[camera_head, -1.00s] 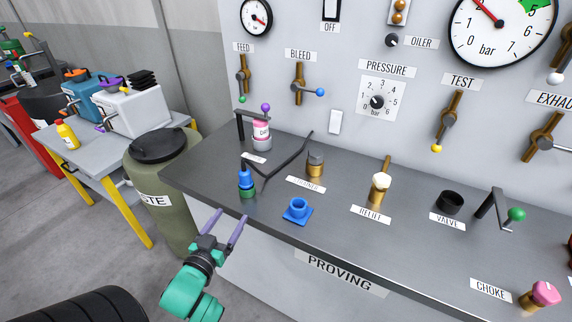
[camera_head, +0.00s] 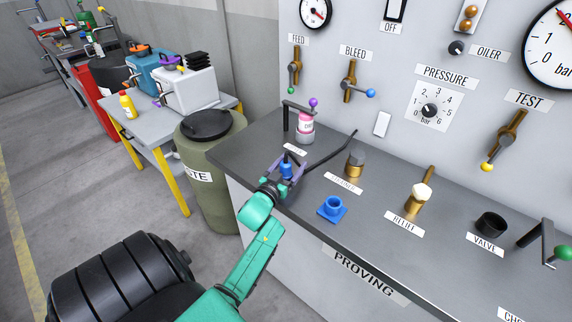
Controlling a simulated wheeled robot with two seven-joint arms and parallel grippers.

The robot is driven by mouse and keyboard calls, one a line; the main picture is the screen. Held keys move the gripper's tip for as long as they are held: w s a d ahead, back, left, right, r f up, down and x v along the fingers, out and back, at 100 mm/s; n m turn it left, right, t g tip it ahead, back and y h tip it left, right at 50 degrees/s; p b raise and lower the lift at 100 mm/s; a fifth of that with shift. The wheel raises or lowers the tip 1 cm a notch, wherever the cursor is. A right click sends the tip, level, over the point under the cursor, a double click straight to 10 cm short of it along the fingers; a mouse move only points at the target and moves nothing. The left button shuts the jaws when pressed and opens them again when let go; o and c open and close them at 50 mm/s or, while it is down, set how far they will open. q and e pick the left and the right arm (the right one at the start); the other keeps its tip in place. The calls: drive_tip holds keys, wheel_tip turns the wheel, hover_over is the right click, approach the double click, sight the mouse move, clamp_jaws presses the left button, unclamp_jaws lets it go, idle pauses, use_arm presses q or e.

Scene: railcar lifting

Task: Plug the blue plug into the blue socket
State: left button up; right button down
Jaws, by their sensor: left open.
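The blue plug (camera_head: 286,172) stands upright on the dark bench top, near its left end, with a dark lead at its top. My left gripper (camera_head: 287,164) is at the plug, with its purple fingers open on either side of it. I cannot tell whether a finger touches it. The gripper hides the plug's lower part. The blue socket (camera_head: 333,205) sits on its square base near the bench's front edge, right of the gripper, and looks empty. My right gripper is not in view.
A pink-and-white can (camera_head: 305,125) stands under a black bracket behind the plug. The strainer fitting (camera_head: 355,163) and relief fitting (camera_head: 419,198) stand behind and right of the socket. A green waste drum (camera_head: 212,165) stands left of the bench.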

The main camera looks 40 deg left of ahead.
use_arm(q)
drive_tip(key=shift+s, duration=0.1)
clamp_jaws()
drive_tip(key=shift+r, duration=0.1)
